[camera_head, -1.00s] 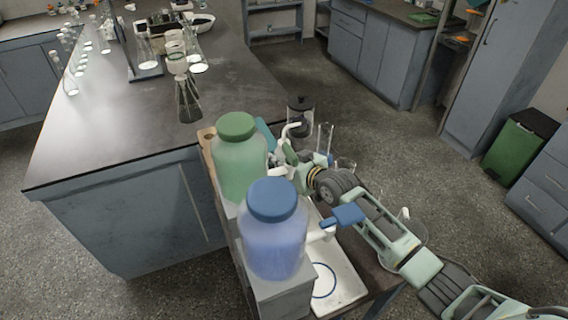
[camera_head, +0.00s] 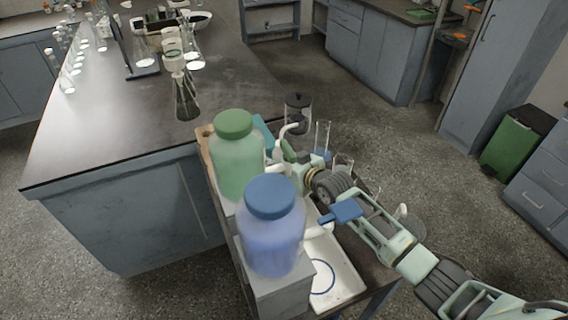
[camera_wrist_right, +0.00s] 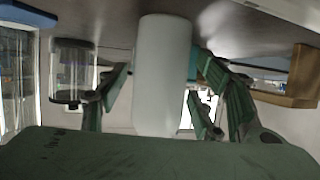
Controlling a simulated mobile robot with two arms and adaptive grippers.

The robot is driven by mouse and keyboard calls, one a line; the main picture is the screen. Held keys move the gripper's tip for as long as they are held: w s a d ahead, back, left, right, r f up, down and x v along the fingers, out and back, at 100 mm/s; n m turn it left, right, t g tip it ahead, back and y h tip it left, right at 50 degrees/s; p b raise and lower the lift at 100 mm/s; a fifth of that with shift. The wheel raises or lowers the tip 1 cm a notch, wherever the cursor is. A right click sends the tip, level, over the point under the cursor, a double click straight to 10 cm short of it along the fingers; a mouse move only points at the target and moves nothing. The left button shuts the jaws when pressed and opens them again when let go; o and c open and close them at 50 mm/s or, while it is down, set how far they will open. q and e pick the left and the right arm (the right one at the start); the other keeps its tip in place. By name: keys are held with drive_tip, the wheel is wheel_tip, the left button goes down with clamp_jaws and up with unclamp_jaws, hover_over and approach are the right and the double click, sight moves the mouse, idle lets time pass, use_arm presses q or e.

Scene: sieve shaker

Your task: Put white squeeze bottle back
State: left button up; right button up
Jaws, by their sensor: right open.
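The white squeeze bottle (camera_wrist_right: 163,75) stands upright in the right wrist view, a plain white cylinder between the two open fingers of my right gripper (camera_wrist_right: 165,100). A gap shows between the left finger and the bottle; contact on the right side is hard to tell. In the head view the bottle's bent white spout (camera_head: 289,128) shows behind the large green-lidded bottle, and its body is mostly hidden. My right gripper (camera_head: 290,158) is there at the bottle, partly hidden. My left gripper is out of view.
Glass cylinders (camera_head: 322,138) and a black-lidded jar (camera_head: 298,112) stand close behind my right arm. The dark bench (camera_head: 120,130) has free room.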

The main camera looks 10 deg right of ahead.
drive_tip(key=shift+s+r, duration=0.1)
drive_tip(key=shift+r, duration=0.05)
drive_tip(key=v, duration=1.2)
